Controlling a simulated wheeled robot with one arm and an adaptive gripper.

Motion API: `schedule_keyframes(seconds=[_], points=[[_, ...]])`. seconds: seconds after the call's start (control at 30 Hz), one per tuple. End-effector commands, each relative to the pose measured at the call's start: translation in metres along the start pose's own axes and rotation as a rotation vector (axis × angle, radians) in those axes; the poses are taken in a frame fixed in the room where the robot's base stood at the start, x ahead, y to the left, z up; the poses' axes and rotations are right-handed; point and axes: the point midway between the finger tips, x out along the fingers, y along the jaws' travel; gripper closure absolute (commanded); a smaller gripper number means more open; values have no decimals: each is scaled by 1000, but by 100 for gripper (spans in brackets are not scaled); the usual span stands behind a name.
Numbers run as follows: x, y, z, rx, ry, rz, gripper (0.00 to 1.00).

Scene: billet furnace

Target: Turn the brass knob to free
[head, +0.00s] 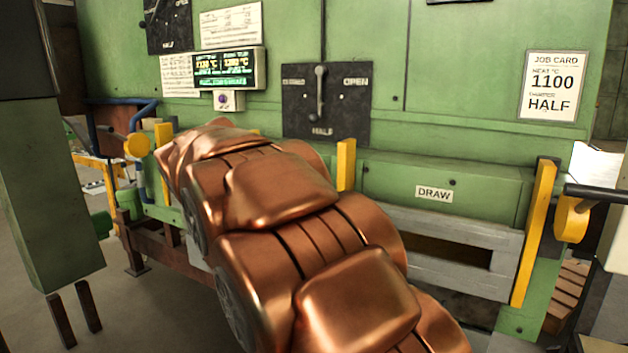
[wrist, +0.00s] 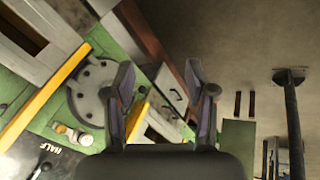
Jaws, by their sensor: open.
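A small pale brass-coloured fitting (wrist: 70,132), which looks like the brass knob, sits on the green furnace face in the wrist view, beside a grey round plate (wrist: 88,90) with holes. It is small and blurred, so its setting cannot be read. My gripper (wrist: 160,85) is open and empty in the wrist view, with its two fingers apart. The fitting lies to the left of the fingers and is not touched. In the head view my copper-coloured arm hides the gripper, and I cannot make out the knob there.
A job card (head: 553,85) reads 1100, HALF. A lit display (head: 226,68) hangs at left. A grey-framed slot (head: 480,232) lies below the DRAW label. Yellow uprights (head: 534,232) stick out from the furnace.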

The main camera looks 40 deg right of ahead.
Motion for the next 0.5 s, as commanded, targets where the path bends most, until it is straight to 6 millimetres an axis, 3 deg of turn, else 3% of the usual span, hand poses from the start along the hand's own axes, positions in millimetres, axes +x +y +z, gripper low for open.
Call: schedule_keyframes(seconds=[0.03,0.2,0.5], points=[[6,8,-21,16,28,31,44],[9,38,-87,59,121,131,44],[9,86,-185,140,291,297,44]])
